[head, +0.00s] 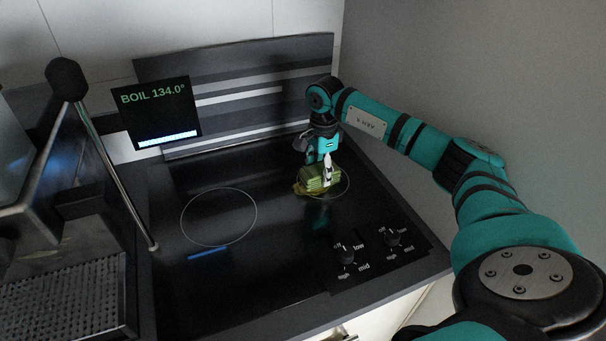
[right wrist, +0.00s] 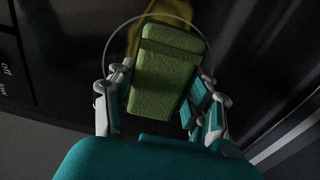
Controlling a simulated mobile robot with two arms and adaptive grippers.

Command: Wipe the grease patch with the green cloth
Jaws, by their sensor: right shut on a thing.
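The green cloth (head: 318,179) is a folded block held in my right gripper (head: 325,168), low over the right burner of the black cooktop. In the right wrist view the green cloth (right wrist: 160,80) sits between both fingers of the right gripper (right wrist: 160,100). The yellowish grease patch (head: 300,189) shows at the left edge of the cloth. In the right wrist view the grease patch (right wrist: 150,14) shows beyond the cloth's far end; the rest is hidden under it. I cannot tell whether the cloth touches the glass. My left gripper is not in view.
The cooktop (head: 260,265) has an empty left burner ring (head: 219,217) and two knobs (head: 346,254) at the front right. A screen reading BOIL 134.0° (head: 156,113) stands at the back left. A metal machine with a drip grate (head: 65,295) stands at left.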

